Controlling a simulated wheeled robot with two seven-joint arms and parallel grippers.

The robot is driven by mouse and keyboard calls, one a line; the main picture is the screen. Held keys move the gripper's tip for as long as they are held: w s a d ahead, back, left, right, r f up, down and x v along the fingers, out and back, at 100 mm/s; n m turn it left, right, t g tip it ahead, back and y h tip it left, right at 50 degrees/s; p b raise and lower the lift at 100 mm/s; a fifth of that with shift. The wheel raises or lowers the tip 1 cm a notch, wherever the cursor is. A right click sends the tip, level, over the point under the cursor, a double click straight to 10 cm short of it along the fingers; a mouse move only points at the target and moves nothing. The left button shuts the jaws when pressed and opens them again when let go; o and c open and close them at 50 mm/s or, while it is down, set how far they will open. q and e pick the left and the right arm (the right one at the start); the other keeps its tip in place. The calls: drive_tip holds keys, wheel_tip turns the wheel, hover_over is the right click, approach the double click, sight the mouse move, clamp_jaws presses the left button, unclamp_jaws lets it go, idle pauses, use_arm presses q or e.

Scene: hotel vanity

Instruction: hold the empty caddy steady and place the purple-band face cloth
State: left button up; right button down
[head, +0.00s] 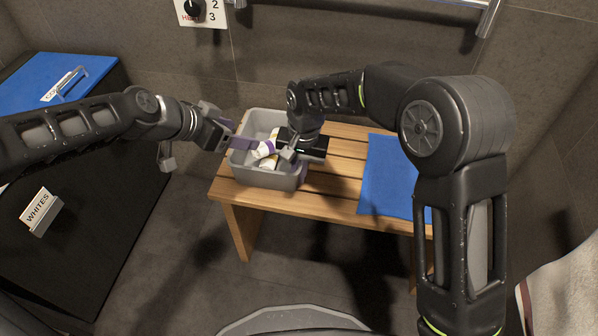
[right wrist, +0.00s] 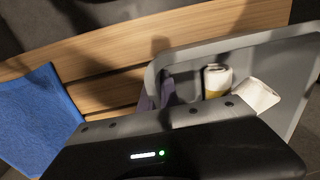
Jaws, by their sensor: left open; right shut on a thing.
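The grey caddy (head: 262,178) stands on the wooden bench and holds rolled white cloths. One roll (head: 264,149) lies tilted by my left gripper's tips; a purple edge shows beside it, but I cannot tell whether it is a band. Another roll (right wrist: 217,78) with a yellowish band stands in the caddy in the right wrist view, near a plain white end (right wrist: 257,95). My left gripper (head: 250,145) is open, reaching over the caddy's left wall. My right gripper (head: 299,170) is shut at the caddy's right wall, apparently on its rim; its tips are partly hidden.
A blue cloth (head: 385,177) lies flat on the bench (head: 335,190) to the right. A black cabinet with a blue top (head: 45,75) and a WHITES sign (head: 39,210) stand at left. A metal rail (head: 400,8) runs along the back wall. A pale round rim (head: 290,318) is in front.

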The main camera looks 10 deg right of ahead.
drive_tip(key=c, duration=1.5)
unclamp_jaws()
drive_tip(key=r, duration=1.2)
drive_tip(key=shift+s+d, duration=0.1)
drive_tip(key=shift+d, duration=0.3)
